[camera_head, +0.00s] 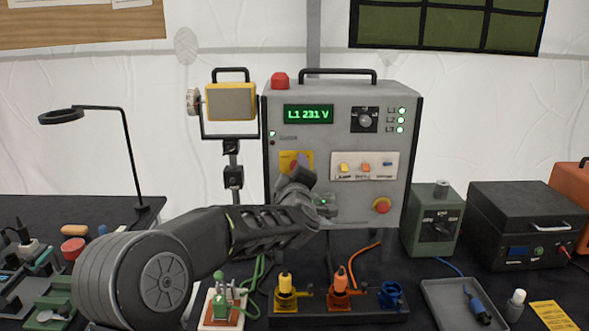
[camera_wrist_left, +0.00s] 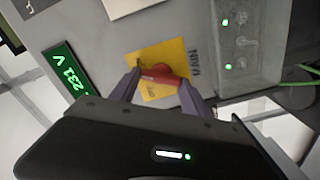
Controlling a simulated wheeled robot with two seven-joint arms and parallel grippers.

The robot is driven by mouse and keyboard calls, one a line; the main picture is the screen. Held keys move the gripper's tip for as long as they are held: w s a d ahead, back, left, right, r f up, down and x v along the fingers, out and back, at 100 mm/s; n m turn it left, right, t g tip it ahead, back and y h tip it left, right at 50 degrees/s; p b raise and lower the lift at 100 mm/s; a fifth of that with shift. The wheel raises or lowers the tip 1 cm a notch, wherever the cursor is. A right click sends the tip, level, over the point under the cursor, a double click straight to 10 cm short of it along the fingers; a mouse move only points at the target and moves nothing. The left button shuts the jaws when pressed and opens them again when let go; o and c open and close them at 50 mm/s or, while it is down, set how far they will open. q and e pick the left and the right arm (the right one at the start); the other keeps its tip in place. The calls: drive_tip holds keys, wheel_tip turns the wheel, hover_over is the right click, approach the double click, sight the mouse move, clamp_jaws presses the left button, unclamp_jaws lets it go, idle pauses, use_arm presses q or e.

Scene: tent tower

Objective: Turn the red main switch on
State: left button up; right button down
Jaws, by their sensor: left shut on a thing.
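The red main switch (camera_wrist_left: 160,74) sits on a yellow plate (camera_wrist_left: 150,55) on the grey cabinet's front. My left gripper (camera_wrist_left: 161,82) has one finger at each end of the red handle and is shut on it. In the head view the left gripper (camera_head: 299,168) covers the switch, and only part of the yellow plate (camera_head: 286,157) shows beside it. The grey cabinet (camera_head: 350,90) has a lit display (camera_head: 308,114) reading "L1 231 V". Three green lamps (camera_head: 401,120) marked L1, L2 and L3 are lit. My right gripper is in no view.
A red mushroom button (camera_head: 381,205) stands out at the cabinet's lower right. A green-grey box (camera_head: 433,223) and a black case (camera_head: 520,225) are to the right, a work lamp (camera_head: 231,102) to the left.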

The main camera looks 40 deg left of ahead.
use_arm(q)
drive_tip(key=shift+m+p, duration=0.45)
drive_tip(key=shift+m, duration=0.95)
drive_tip(key=shift+f, duration=0.1)
drive_tip(key=o, duration=1.4)
drive_tip(key=shift+d, duration=0.1)
drive_tip(key=b+v, duration=0.1)
drive_tip(key=v, duration=0.6)
drive_tip(key=shift+s+d+b, duration=0.2)
drive_tip(key=shift+s+b, duration=0.1)
drive_tip(key=shift+b, duration=0.1)
